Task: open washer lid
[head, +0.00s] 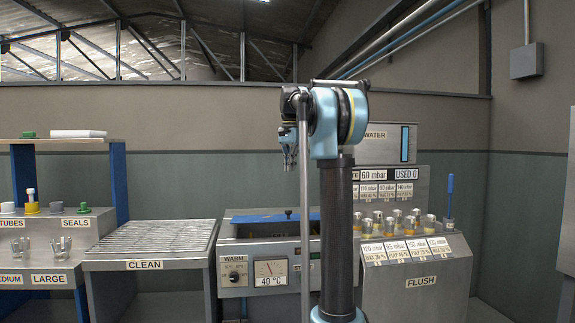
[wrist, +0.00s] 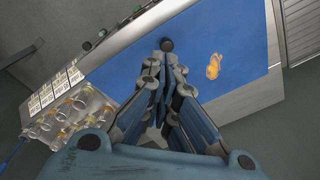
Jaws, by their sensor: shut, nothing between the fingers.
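The washer (head: 265,262) is a steel unit with a WARM knob and a 40 °C gauge, partly hidden behind my arm. A flat blue panel (head: 262,217), which looks like its lid, lies across its top. In the head view my gripper (head: 290,164) hangs above the washer.
An orange patch or piece (wrist: 213,66) shows on the blue surface. To the right of the washer stands the FLUSH stand (head: 418,275) with several metal-and-yellow cups. To the left is the CLEAN rack (head: 150,243), its top bare. A shelf with seals and tubes stands farther left.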

